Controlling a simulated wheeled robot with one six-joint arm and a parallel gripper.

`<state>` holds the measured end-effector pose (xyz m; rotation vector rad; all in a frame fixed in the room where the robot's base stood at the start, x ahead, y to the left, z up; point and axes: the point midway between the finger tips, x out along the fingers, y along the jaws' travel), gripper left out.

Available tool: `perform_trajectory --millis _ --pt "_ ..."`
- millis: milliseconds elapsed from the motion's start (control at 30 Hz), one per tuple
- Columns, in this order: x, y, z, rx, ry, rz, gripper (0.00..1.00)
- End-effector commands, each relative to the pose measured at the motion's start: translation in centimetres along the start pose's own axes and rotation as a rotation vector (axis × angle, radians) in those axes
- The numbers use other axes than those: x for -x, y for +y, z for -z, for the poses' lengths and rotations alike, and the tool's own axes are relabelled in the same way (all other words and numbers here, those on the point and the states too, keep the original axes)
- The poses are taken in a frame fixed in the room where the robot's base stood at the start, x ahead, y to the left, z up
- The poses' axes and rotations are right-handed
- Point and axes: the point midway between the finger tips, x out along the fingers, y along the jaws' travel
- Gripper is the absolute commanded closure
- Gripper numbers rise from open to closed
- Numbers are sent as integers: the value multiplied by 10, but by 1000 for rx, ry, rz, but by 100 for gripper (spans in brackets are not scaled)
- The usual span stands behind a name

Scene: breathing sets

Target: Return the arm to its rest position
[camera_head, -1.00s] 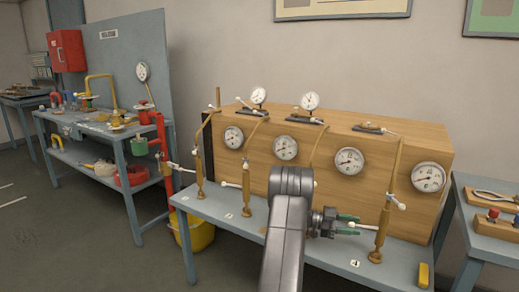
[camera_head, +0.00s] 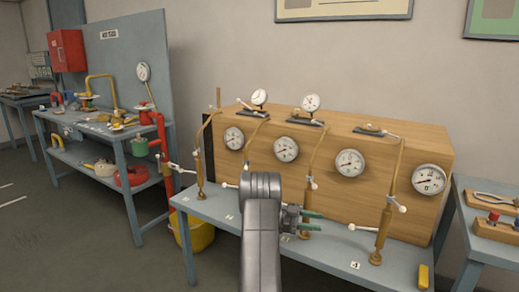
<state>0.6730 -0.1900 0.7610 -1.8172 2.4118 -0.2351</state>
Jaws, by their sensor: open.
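My arm (camera_head: 262,225) reaches up from the bottom middle of the head view, in front of the wooden gauge box. My gripper (camera_head: 314,221), with green-tipped fingers pointing right, is open and seems to hold nothing. It is low over the grey bench, close to the foot of a brass pipe (camera_head: 309,190) with a white-ended lever. The wooden box (camera_head: 330,138) carries several round white gauges. My arm hides part of the bench and part of a pipe on the left.
Another brass pipe (camera_head: 385,220) stands at the right, with a white-ended lever. The grey bench (camera_head: 215,207) has numbered labels. A yellow block (camera_head: 423,276) lies at its front right. A yellow bucket (camera_head: 198,236) is below. A side table (camera_head: 485,243) stands right, and a tool bench (camera_head: 140,190) left.

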Motion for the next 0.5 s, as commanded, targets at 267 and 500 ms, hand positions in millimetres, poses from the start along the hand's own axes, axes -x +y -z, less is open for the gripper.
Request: perform_trajectory --millis 267,500 --pt "-63 1 0 0 1 -7 58" --pt "-112 2 0 -1 1 -7 58"
